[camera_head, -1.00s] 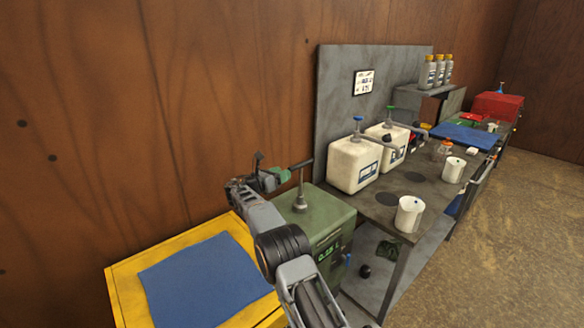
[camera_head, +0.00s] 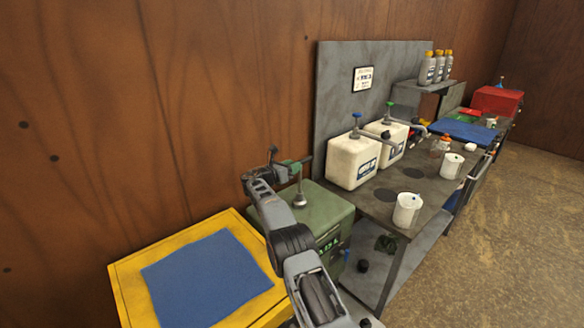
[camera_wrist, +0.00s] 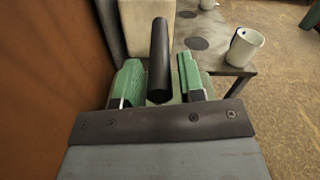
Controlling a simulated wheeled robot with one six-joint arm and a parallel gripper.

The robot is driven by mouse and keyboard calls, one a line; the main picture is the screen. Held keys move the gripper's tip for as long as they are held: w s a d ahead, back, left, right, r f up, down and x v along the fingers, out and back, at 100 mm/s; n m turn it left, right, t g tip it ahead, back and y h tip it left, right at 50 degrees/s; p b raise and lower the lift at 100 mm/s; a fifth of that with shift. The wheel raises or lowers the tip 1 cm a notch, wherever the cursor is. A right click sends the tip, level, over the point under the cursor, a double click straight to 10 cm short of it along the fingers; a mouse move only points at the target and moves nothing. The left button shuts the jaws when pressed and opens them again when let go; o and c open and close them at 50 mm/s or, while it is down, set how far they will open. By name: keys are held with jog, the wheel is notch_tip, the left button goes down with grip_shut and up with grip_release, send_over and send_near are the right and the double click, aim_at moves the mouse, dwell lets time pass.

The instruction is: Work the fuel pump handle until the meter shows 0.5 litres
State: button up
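The green fuel pump (camera_head: 325,208) stands beside the yellow table, with a grey rod (camera_head: 300,192) rising from its top. Its dark handle (camera_head: 305,160) lies across above the rod. In the wrist view the black handle (camera_wrist: 159,55) lies between the green pads of my gripper (camera_wrist: 161,82). Narrow gaps show on both sides of the handle, so the fingers are open around it. In the head view my gripper (camera_head: 287,167) is at the handle. The green-lit meter (camera_head: 329,245) is partly hidden by my arm, and its number cannot be read.
A yellow table (camera_head: 135,285) with a blue mat (camera_head: 205,278) is at front left. The grey bench (camera_head: 385,205) on the right holds white canisters (camera_head: 353,160) and white cups (camera_head: 407,208). The wooden wall is close behind. Open floor lies to the right.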

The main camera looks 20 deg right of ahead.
grip_shut()
jog(key=shift+f, duration=0.1)
notch_tip(320, 180, down, 10)
jog(key=b, duration=0.6)
jog(key=shift+f, duration=0.25)
jog(key=shift+o, duration=0.3)
grip_release()
jog(key=shift+o, duration=1.1)
jog(key=shift+r, duration=0.1)
jog(key=shift+a, duration=0.15)
